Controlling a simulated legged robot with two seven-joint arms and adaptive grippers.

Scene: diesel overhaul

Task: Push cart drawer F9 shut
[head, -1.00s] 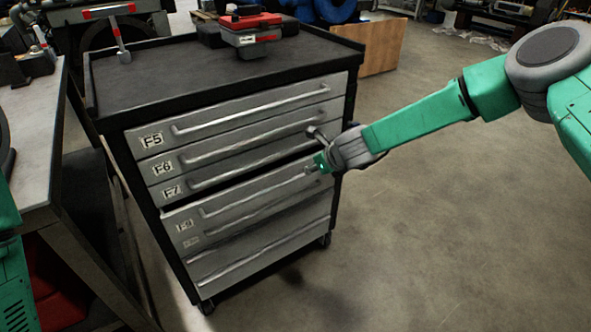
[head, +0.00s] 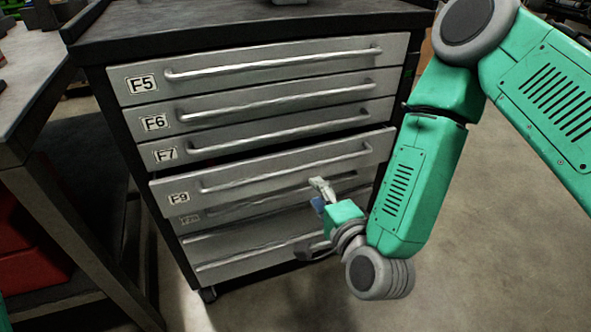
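Drawer F9 (head: 240,182) of the grey tool cart stands partly out. Its front sits proud of the drawers above, with a dark gap along its top edge. Its long bar handle (head: 285,171) runs across the front. My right gripper (head: 321,188) is in front of the right half of the F9 front, near its lower edge. Its small pale fingers point at the drawer. I cannot tell whether they touch it or whether they are open. Nothing shows held. My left gripper is not in view.
Drawers F5 (head: 250,69), F6 (head: 250,101) and F7 (head: 250,133) above look closed. More drawers lie below, partly shaded by F9. A workbench (head: 30,90) stands close on the left. The floor (head: 480,260) on the right is clear.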

